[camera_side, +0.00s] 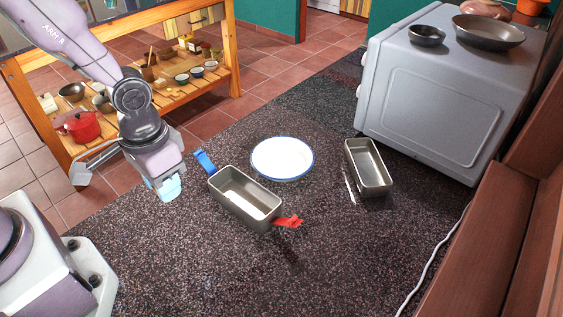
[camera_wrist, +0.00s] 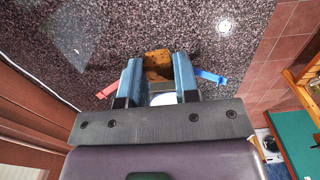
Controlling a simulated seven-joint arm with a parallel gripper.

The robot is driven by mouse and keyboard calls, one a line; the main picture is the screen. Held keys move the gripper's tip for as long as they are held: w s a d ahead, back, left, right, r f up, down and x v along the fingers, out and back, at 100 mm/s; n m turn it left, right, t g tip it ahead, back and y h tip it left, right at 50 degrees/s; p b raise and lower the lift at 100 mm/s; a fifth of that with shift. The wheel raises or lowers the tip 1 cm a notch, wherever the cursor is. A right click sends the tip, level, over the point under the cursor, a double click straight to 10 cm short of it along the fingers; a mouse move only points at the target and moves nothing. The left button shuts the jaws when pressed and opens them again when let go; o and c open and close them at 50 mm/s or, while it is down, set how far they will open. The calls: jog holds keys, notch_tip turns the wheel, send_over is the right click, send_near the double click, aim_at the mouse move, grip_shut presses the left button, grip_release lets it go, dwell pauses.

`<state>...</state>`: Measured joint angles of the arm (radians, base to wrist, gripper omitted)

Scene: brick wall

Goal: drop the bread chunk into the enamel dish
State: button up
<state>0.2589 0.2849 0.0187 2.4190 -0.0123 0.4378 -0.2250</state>
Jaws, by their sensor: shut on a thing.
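My gripper (camera_side: 168,188) hangs in the air left of the loaf tin in the side view. In the wrist view its two blue fingers (camera_wrist: 158,72) are shut on a brown bread chunk (camera_wrist: 158,62). The bread cannot be made out in the side view. The enamel dish (camera_side: 283,151), white with a blue rim, lies on the dark speckled counter, right of and apart from my gripper. A small white patch shows between the fingers in the wrist view; I cannot tell what it belongs to.
A metal loaf tin (camera_side: 243,207) with a blue clip (camera_side: 205,161) and a red clip (camera_side: 287,221) stands between gripper and dish. A second tin (camera_side: 369,168) stands right of the dish. A grey appliance (camera_side: 440,100) is at the back right. The front counter is clear.

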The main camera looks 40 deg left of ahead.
jog(key=shift+s+a+f, duration=0.15)
jog(key=shift+f, duration=0.2)
jog(key=shift+w+d, duration=1.65)
jog(key=shift+w, duration=12.65)
jog(key=shift+f, duration=2.4)
jog(key=o, duration=1)
jog(key=shift+c, duration=0.2)
